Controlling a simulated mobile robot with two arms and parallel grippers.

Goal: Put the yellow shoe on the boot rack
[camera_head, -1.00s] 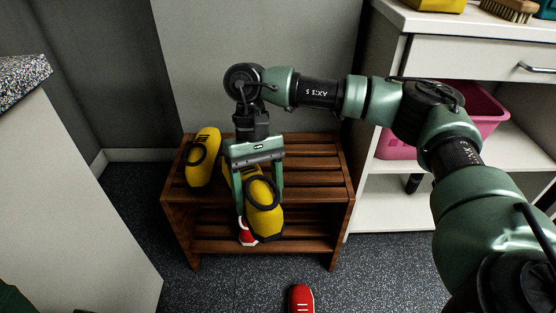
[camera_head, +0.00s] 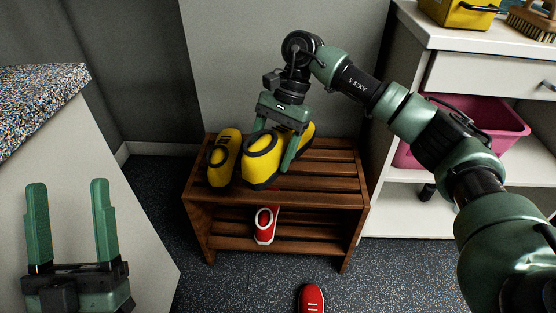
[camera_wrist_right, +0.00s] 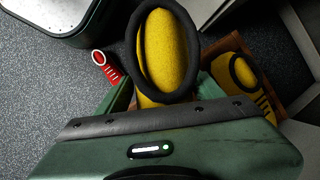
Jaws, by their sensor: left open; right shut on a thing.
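The boot rack (camera_head: 325,187) is a brown slatted two-tier wooden stand against the wall. My right gripper (camera_head: 274,150) is shut on a yellow shoe (camera_head: 258,172) with a black collar, over the upper tier; I cannot tell whether its sole touches the slats. My left gripper (camera_head: 68,184) is open and empty at the lower left.
A red shoe (camera_head: 265,232) is on the lower tier, and another red shoe (camera_head: 311,299) is on the floor in front. A white shelf unit (camera_head: 400,212) with a pink bin (camera_head: 510,130) stands right. A speckled-top counter (camera_head: 40,95) is at the left. The upper tier's right side is free.

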